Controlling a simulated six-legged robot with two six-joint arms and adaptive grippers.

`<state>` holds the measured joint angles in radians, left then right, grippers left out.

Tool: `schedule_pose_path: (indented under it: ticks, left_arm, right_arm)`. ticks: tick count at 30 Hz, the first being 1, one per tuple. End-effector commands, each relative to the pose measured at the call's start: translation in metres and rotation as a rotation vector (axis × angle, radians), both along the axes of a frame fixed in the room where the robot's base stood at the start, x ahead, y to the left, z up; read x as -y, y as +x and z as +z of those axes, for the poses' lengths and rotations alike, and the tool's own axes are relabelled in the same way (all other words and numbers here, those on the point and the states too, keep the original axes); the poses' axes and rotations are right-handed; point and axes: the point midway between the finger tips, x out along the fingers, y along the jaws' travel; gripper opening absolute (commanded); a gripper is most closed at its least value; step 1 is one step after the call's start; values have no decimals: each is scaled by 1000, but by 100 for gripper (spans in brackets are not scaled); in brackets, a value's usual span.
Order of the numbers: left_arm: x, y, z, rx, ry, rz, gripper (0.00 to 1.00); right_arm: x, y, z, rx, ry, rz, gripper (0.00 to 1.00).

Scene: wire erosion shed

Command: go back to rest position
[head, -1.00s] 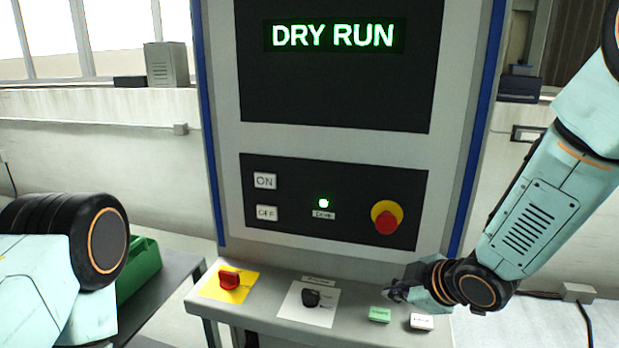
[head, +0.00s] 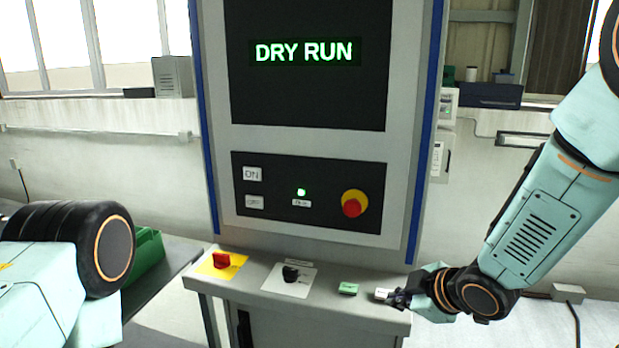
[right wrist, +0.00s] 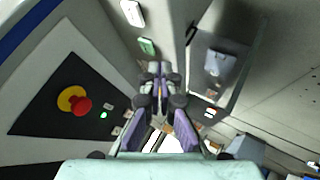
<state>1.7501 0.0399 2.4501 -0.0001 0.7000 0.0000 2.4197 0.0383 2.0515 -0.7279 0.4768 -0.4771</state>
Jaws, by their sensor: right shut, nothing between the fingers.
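My right gripper (head: 398,298) is shut and empty at the right end of the control shelf, close by the white button (head: 382,294); I cannot tell if they touch. In the right wrist view the shut fingers (right wrist: 156,72) point toward the shelf edge, with the green button (right wrist: 147,46) and white button (right wrist: 132,13) above them. The machine's screen (head: 305,52) reads DRY RUN. My left arm shows at the lower left; its gripper is out of the picture.
The shelf (head: 330,308) carries a red switch (head: 221,259) on yellow, a black knob (head: 290,273) and a green button (head: 348,289). Above are a lit green lamp (head: 301,192) and a red emergency stop (head: 352,205). A green bin (head: 148,255) sits on the left table.

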Motion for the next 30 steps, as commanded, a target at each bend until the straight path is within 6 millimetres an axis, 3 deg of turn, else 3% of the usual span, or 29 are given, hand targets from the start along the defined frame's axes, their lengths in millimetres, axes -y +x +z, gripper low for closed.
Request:
schedule_pose_path:
  ticks: [7, 16, 23, 30]
  left_arm:
    - [0, 0, -2, 0, 0, 0, 60]
    - [0, 0, -34, 0, 0, 0, 60]
    - [0, 0, -77, 0, 0, 0, 60]
    - [-1, 0, -125, 0, 0, 0, 60]
  right_arm:
    - [3, -7, -8, -64, 192, -235, 0]
    - [18, -65, -107, -255, 353, -562, 0]
    - [37, -153, -223, -454, 388, -861, 0]
    - [56, -270, -330, -655, 304, -1115, 0]
